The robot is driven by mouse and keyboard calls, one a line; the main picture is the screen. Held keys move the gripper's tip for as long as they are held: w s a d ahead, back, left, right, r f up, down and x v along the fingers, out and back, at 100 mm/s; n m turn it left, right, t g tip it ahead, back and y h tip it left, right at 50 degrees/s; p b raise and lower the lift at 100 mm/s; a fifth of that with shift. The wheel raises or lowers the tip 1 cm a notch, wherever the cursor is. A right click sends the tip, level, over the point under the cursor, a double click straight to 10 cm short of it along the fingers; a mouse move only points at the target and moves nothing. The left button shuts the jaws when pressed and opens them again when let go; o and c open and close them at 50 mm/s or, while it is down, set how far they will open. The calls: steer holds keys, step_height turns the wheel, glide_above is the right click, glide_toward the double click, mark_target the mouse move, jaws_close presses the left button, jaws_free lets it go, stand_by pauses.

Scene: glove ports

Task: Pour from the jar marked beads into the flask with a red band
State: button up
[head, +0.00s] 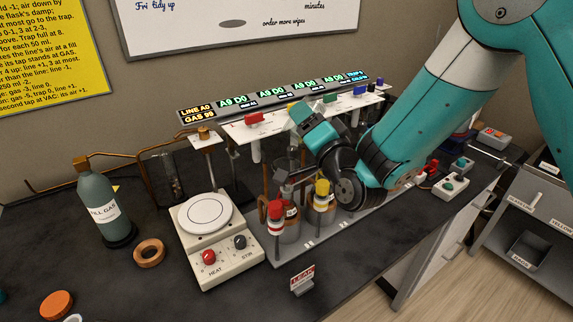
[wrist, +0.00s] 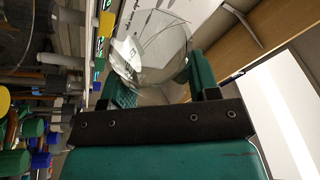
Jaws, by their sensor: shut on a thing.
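In the wrist view my gripper (wrist: 160,75) is shut on a clear glass vessel (wrist: 150,50), with one teal finger on each side. The vessel looks round and see-through; I can read no mark on it and cannot tell its contents. In the head view my arm hides most of the gripper and I cannot make out the vessel. I cannot make out a red-banded flask or a jar marked beads for certain.
A hotplate (head: 208,215) stands left of the brown vessels. A FILL GAS bottle (head: 102,205) and a cork ring (head: 149,253) are further left. A valve rail (head: 290,122) runs behind.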

steer(key=p, duration=0.1)
steer(key=m+p, duration=0.1)
steer(key=shift+w+d+r+h+p, duration=0.15)
steer(key=shift+r+h+p, duration=0.15)
steer(key=shift+p, duration=0.1)
steer(key=shift+w+d+f+m+h+p, duration=0.2)
steer(key=shift+m+h+p, duration=0.2)
steer(key=shift+m+p, duration=0.7)
steer(key=shift+w+d+f+m+g+p, duration=0.1)
steer(key=shift+f+m+g+p, duration=0.25)
steer(key=shift+p, duration=0.35)
steer(key=m+p, duration=0.1)
steer(key=p, duration=0.1)
steer(key=shift+w+d+h+p, duration=0.15)
steer(key=shift+w+h+p, duration=0.05)
steer(key=shift+h+p, duration=0.15)
steer(key=shift+d+f+m+g+p, duration=0.1)
steer(key=shift+f+m+g+p, duration=0.15)
steer(key=shift+m+p, duration=0.35)
steer(key=shift+w+f+m+p, duration=0.15)
steer(key=shift+m+p, duration=0.1)
steer(key=shift+p, duration=0.15)
steer(key=shift+f, duration=0.35)
